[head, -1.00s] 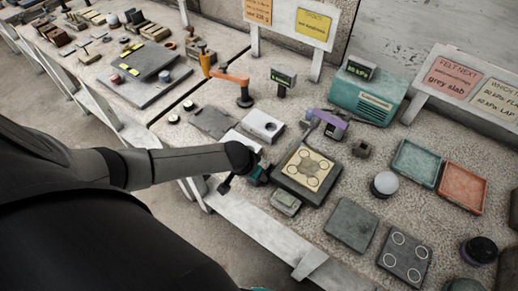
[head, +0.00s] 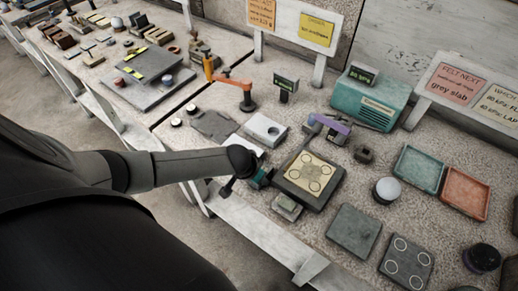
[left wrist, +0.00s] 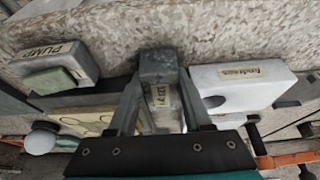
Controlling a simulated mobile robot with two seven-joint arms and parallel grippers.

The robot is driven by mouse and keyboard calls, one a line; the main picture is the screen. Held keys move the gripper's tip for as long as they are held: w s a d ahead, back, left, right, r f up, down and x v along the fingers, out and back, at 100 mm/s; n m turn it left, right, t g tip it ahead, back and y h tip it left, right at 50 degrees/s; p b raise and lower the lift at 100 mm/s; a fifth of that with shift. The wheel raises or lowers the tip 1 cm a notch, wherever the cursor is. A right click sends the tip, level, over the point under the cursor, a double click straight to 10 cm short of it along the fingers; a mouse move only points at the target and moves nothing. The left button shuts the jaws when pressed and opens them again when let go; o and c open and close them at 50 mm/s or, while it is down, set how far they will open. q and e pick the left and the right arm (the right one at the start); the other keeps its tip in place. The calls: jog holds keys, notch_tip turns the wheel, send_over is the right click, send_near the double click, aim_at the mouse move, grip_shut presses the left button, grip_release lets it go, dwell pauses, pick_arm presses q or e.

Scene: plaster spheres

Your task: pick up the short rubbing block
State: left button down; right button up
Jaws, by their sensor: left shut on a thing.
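My left gripper (left wrist: 158,85) is shut, its two fingers closing on a small dark grey block (left wrist: 157,65) at their tips in the left wrist view. I cannot tell for sure that this is the short rubbing block, as the fingers cover much of it. A pale labelled surface (left wrist: 163,98) shows between the fingers. In the head view the left gripper (head: 262,179) is small and partly hidden behind my arm, at the bench's front edge, left of the dark slab with the cream pad (head: 311,172). My right gripper is not in view.
A white block with a round hole (head: 265,130) lies behind the gripper; it also shows in the left wrist view (left wrist: 235,88). The pump unit (head: 287,206) sits close by on the right. A purple-topped device (head: 330,125) stands behind the slab. Grey slabs (head: 354,230) lie farther right.

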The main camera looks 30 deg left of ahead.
pick_arm(q)
notch_tip(320, 180, up, 20)
jog(key=p, duration=0.3)
jog(key=c, duration=0.8)
grip_release()
grip_shut()
